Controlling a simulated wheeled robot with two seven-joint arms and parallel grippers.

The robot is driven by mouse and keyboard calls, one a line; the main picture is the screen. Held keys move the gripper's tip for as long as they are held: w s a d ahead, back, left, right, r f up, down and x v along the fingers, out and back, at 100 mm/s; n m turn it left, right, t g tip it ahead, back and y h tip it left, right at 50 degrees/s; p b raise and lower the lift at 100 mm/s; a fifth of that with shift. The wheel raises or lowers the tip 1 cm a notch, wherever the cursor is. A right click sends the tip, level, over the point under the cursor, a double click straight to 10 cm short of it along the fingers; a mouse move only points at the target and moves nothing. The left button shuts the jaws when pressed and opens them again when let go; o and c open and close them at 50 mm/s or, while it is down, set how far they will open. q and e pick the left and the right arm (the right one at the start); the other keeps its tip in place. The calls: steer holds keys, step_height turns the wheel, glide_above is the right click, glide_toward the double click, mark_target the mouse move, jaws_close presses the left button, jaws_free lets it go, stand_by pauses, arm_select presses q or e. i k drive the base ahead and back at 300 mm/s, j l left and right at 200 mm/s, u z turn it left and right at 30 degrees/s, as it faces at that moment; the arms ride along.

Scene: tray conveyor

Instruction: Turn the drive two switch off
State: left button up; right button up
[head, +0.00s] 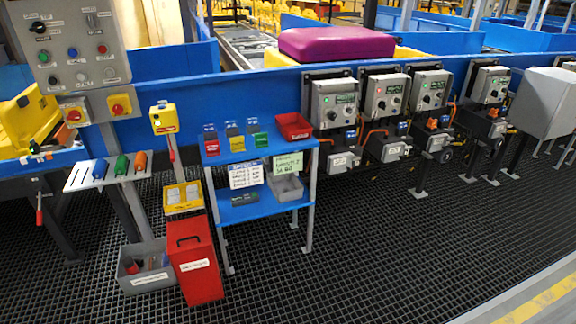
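Several grey drive control boxes hang in a row on the blue conveyor side wall, each with a dark switch knob and a small green label. The leftmost is a grey box (333,101). The second from the left is another grey box (385,96). Farther right are a third box (430,90) and a fourth box (491,84). The labels are too small to read, so I cannot confirm which is drive two, nor tell the switch positions. Neither of my grippers is in view.
A blue shelf stand (259,152) with small coloured items and a red bin (294,126) stands left of the boxes. A red box (195,264) and a grey bin (147,282) sit on the floor. Motors hang below the drive boxes. The dark grating floor (390,240) before them is clear.

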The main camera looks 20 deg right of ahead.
mark_target(382, 104)
steer(key=z, duration=1.35)
